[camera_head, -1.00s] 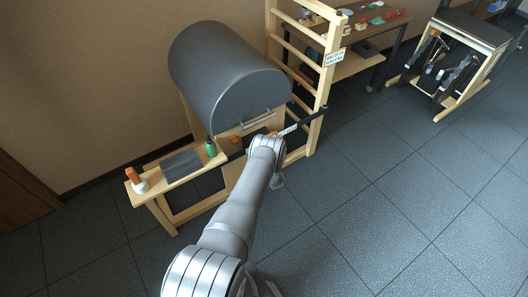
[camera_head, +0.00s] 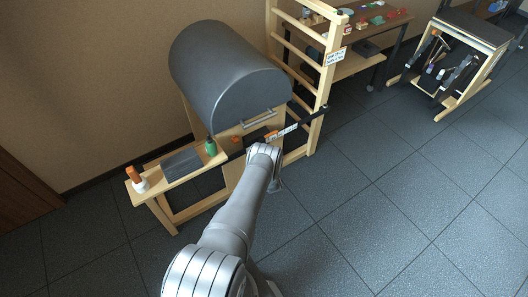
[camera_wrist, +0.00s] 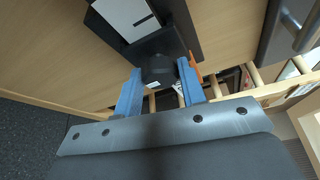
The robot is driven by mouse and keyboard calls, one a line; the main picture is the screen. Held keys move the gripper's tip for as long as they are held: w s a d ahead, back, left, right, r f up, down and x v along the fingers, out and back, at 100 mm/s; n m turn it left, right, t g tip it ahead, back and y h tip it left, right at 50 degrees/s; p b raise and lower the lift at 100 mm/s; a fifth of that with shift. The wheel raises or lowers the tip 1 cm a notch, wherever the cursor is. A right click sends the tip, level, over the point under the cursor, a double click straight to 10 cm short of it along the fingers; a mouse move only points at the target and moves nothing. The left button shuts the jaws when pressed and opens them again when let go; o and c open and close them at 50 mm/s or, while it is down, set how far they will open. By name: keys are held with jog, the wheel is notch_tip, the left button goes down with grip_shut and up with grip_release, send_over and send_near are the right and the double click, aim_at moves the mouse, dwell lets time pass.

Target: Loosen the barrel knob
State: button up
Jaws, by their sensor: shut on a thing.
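My gripper (camera_wrist: 160,90) has two blue fingers, one on each side of a round black knob (camera_wrist: 158,69). It is shut on this knob, which sits on a black block on a light wooden panel. In the head view my gripper's fingers are hidden behind my own wrist, at the front of the tower's wooden frame. The dark grey barrel (camera_head: 222,75) rests on the frame above and left of my wrist. The knob itself cannot be made out in the head view.
An orange piece (camera_wrist: 196,70) is close beside the right finger. A metal handle (camera_head: 259,119) is on the barrel's front. A ladder frame (camera_head: 328,75) rises at right.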

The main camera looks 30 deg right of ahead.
jog(key=o, duration=1)
jog(key=v, duration=1.7)
jog(key=shift+s, duration=0.2)
